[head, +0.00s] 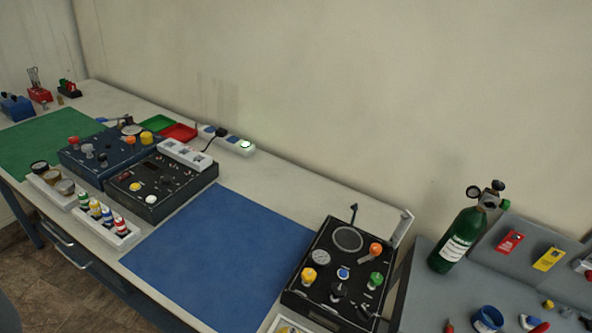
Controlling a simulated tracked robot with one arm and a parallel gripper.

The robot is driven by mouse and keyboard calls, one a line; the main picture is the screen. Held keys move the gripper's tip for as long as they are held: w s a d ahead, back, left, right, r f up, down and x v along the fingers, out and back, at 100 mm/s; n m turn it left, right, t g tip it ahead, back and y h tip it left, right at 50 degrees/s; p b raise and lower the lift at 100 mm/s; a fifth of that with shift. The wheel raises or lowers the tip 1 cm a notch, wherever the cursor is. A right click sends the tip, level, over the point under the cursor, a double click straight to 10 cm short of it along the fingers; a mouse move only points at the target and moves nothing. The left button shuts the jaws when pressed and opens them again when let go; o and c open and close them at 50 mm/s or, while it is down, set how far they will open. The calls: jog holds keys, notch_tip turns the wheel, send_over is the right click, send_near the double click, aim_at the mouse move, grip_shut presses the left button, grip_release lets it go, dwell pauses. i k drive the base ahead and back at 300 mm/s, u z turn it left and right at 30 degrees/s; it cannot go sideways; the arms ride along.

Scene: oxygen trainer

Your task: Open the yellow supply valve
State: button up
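A black trainer panel (326,258) lies tilted in the picture at the right end of the long bench. An orange knob (376,249), a green knob (375,281) and a small blue knob (343,273) are on the same panel. Whether the yellow valve is open or closed cannot be told. My gripper is not in view.
A blue mat (215,255) left of the panel is bare. A green cylinder (461,240) stands on a grey bench to the right. Farther left are a black box (160,186), a blue box (78,158) with another yellow knob (147,137), and a green mat (40,147).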

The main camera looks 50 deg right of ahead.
aim_at(308, 275)
jog(key=z, duration=1)
jog(key=k, duration=0.55)
jog(key=z, duration=0.4)
jog(key=i, duration=0.5)
jog(key=k, duration=0.55)
jog(key=u, duration=0.15)
jog(key=i, duration=0.65)
jog(key=u, duration=0.35)
